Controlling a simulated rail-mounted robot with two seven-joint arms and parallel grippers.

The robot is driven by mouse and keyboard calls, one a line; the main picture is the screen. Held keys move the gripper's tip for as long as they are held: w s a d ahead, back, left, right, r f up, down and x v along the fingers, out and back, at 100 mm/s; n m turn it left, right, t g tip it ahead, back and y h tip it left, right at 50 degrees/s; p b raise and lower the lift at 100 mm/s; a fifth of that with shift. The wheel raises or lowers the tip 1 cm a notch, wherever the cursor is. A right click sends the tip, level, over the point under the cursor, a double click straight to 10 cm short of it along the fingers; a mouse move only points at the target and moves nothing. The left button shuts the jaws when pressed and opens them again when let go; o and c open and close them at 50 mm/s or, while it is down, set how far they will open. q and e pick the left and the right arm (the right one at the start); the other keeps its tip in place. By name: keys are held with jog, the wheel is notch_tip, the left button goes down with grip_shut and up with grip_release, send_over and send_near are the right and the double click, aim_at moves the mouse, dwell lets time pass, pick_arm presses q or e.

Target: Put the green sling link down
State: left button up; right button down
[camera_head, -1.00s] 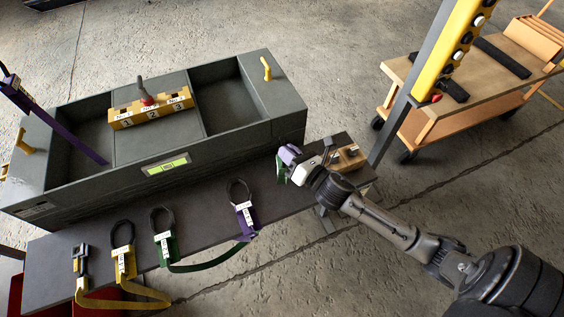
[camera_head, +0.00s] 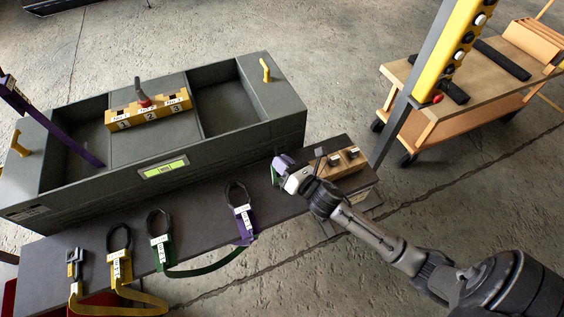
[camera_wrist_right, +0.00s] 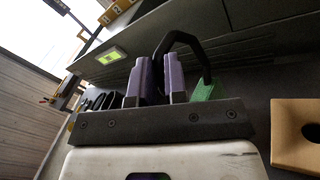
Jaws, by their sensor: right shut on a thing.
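My right gripper (camera_head: 279,166) has purple fingers and is low over the right part of the dark bench. It is shut on the green sling link (camera_wrist_right: 204,90). In the right wrist view, its black loop (camera_wrist_right: 181,38) stands up beyond the purple fingers (camera_wrist_right: 160,80), and a green part shows to their right. The fingers hide most of the link. I cannot tell whether it touches the bench. Another green-tagged piece (camera_head: 160,242) with a black loop lies on the bench, its green strap running to a purple-tagged piece (camera_head: 243,218). I do not make out my left gripper.
A grey enclosure (camera_head: 215,140) with a yellow numbered block (camera_head: 150,113) stands behind the bench (camera_head: 205,235). Yellow-tagged pieces (camera_head: 121,268) lie at the bench's left. A wooden block (camera_head: 340,164) is just right of my gripper. A cart (camera_head: 480,85) and a yellow post (camera_head: 450,45) stand at right.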

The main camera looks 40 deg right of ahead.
jog(key=shift+f, duration=0.15)
jog(key=c, duration=1.1)
grip_release()
jog(key=shift+c, duration=0.2)
